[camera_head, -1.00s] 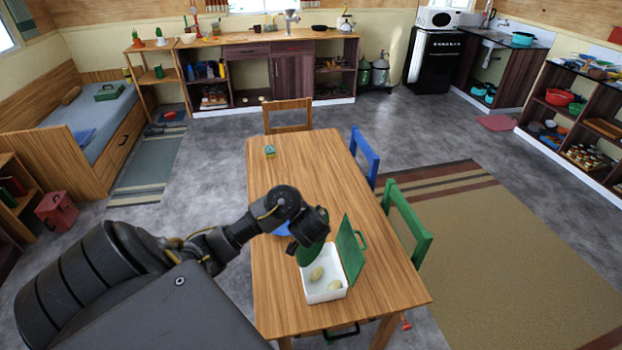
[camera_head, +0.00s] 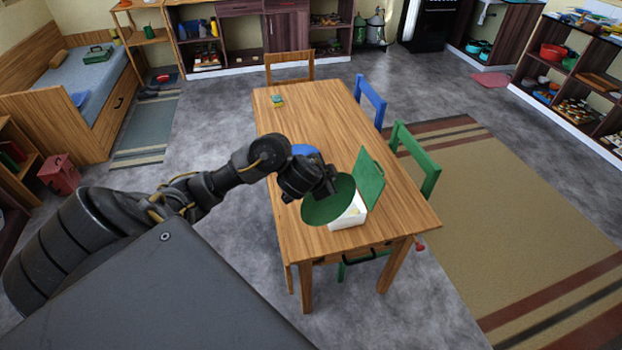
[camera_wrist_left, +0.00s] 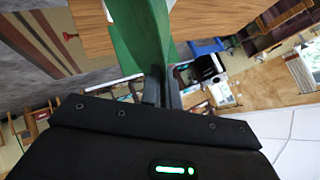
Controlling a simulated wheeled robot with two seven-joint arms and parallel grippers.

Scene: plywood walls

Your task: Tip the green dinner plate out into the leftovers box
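The green dinner plate (camera_head: 322,208) hangs tilted at the near left side of the leftovers box, its visible face bare. My left gripper (camera_head: 327,187) is shut on its upper rim; in the left wrist view the fingers (camera_wrist_left: 160,88) pinch the plate (camera_wrist_left: 138,38). The white box (camera_head: 346,220) stands on the table with its green lid (camera_head: 370,178) open on the right. The plate hides much of the box; a bit of something pale shows inside. Whether the plate touches the box, I cannot tell. My right gripper is not in view.
The wooden table (camera_head: 315,122) is mostly clear at its far end, with a small green and yellow thing (camera_head: 277,100) there. A blue item (camera_head: 305,150) is partly hidden behind my left arm. Blue (camera_head: 370,102) and green (camera_head: 416,158) chairs stand along the right side.

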